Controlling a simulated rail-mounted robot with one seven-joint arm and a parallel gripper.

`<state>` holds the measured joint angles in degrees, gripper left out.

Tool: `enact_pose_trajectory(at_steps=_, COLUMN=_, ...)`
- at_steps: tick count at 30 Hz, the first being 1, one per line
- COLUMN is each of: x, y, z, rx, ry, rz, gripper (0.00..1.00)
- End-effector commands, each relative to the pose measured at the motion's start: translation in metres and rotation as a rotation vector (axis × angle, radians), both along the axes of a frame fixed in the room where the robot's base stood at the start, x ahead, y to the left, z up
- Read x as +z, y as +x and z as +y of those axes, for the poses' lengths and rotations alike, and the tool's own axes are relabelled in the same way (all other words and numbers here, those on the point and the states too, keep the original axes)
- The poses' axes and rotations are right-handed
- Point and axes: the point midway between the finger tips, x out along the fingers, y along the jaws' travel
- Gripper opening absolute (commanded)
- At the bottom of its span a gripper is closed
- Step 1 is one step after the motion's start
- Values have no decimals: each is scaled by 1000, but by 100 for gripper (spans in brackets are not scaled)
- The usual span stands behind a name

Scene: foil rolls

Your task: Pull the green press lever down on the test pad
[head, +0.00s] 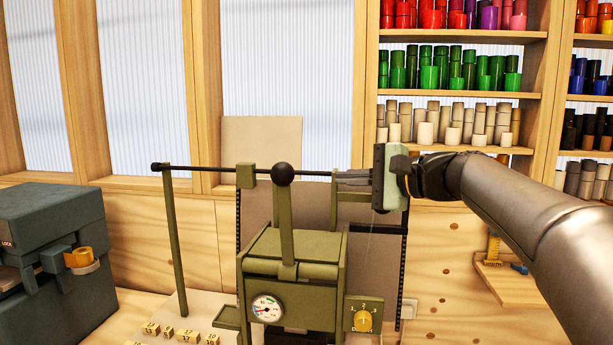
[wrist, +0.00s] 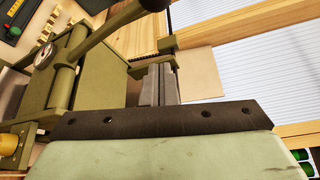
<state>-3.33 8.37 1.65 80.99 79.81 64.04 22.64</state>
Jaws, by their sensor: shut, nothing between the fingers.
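The green press lever (head: 286,222) stands upright on the olive-green press (head: 290,250), with a black ball knob (head: 282,174) on top. In the wrist view the lever (wrist: 108,27) slants across the upper left, its knob at the top edge. My gripper (head: 340,177) is at about knob height, to the right of the lever and apart from it. Its fingers (wrist: 160,72) are shut and empty, beside the press frame. A pad under the press cannot be made out clearly.
A thin dark rod (head: 215,170) crosses behind the lever on a green post (head: 175,245). A gauge (head: 267,308) and yellow knob (head: 363,320) are on the press front. A dark machine (head: 45,260) stands left. Shelves of coloured rolls (head: 460,70) are behind.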

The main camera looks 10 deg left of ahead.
Motion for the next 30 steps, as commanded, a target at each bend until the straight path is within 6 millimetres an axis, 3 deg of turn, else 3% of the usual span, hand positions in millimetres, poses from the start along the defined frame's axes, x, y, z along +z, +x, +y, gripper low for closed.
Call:
enact_pose_trajectory(at_steps=8, x=-1, y=3, z=9, rx=2, ry=-2, rz=1, gripper=0)
enact_pose_trajectory(at_steps=22, x=-14, y=36, z=95, rx=3, ry=-4, rz=2, gripper=0)
enact_pose_trajectory(at_steps=30, x=-3, y=3, z=94, rx=-2, ry=-4, rz=-1, gripper=0)
